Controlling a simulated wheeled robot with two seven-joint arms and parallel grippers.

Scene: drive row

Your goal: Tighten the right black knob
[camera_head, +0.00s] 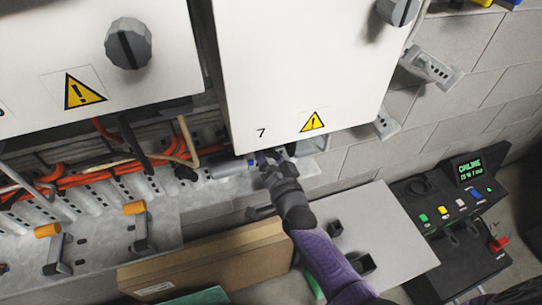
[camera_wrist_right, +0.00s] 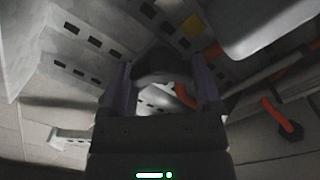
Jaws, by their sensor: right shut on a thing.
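My right gripper (camera_head: 268,157) reaches up under the lower edge of the right white cabinet (camera_head: 300,70), at its left corner. The wrist view shows its two purple fingers (camera_wrist_right: 164,82) on either side of a dark rounded knob (camera_wrist_right: 155,66), and the gripper is shut on it. In the head view the gripper hides most of that knob. A small black round part (camera_head: 187,173) shows further left, below the gap between the cabinets. My left gripper is in neither view.
A left cabinet (camera_head: 90,50) carries a dark grey dial (camera_head: 128,43). Orange cables (camera_head: 90,178) run above a grey metal rail with orange-tipped levers (camera_head: 140,225). A cardboard box (camera_head: 205,262) lies below. A black console (camera_head: 455,220) with a lit display stands at right.

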